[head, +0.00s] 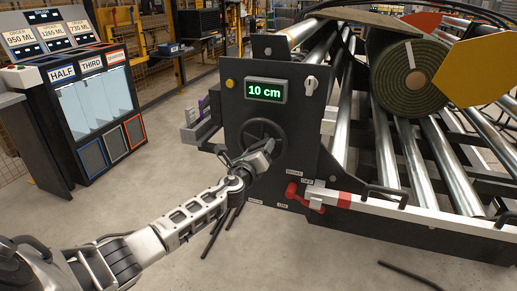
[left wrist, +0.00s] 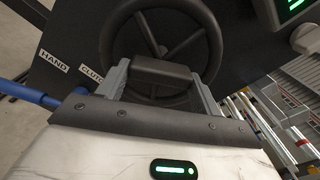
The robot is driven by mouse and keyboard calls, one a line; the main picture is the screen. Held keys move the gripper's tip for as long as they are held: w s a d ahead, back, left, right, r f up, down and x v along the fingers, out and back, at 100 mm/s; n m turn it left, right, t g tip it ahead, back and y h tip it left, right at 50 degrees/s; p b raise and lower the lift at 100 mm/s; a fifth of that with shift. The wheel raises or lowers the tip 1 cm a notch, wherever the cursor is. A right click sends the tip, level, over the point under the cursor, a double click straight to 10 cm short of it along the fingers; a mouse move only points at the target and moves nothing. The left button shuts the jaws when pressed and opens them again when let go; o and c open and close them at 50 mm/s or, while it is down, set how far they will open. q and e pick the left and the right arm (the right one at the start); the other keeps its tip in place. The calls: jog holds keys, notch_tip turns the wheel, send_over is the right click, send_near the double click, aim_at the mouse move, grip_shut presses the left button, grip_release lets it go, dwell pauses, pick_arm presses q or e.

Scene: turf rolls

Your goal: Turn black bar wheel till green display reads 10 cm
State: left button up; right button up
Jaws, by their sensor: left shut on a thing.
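The green display (head: 265,91) on the dark machine panel reads 10 cm. Below it is the black wheel (head: 251,127), with its rim and spokes partly hidden by my gripper. My left gripper (head: 262,153) is at the wheel's lower part. In the left wrist view the wheel (left wrist: 122,38) shows behind a black bar (left wrist: 160,73). My left gripper (left wrist: 161,84) has one finger on each side of this bar and is shut on it. A corner of the display (left wrist: 290,6) shows at the top right. My right gripper is not in view.
A red lever (head: 293,192) sits at the panel's lower right. A yellow button (head: 230,83) and a light knob (head: 311,85) flank the display. A green turf roll (head: 410,80) rests on metal rollers to the right. A bin stand (head: 75,110) is at left.

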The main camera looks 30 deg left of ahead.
pick_arm(q)
jog(key=shift+m, duration=0.4)
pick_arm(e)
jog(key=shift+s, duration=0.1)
pick_arm(q)
jog(key=o, duration=1.4)
jog(key=p+v, duration=0.2)
jog(key=v, duration=1.4)
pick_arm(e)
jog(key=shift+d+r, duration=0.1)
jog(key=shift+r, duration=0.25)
pick_arm(q)
jog(key=shift+d, duration=0.1)
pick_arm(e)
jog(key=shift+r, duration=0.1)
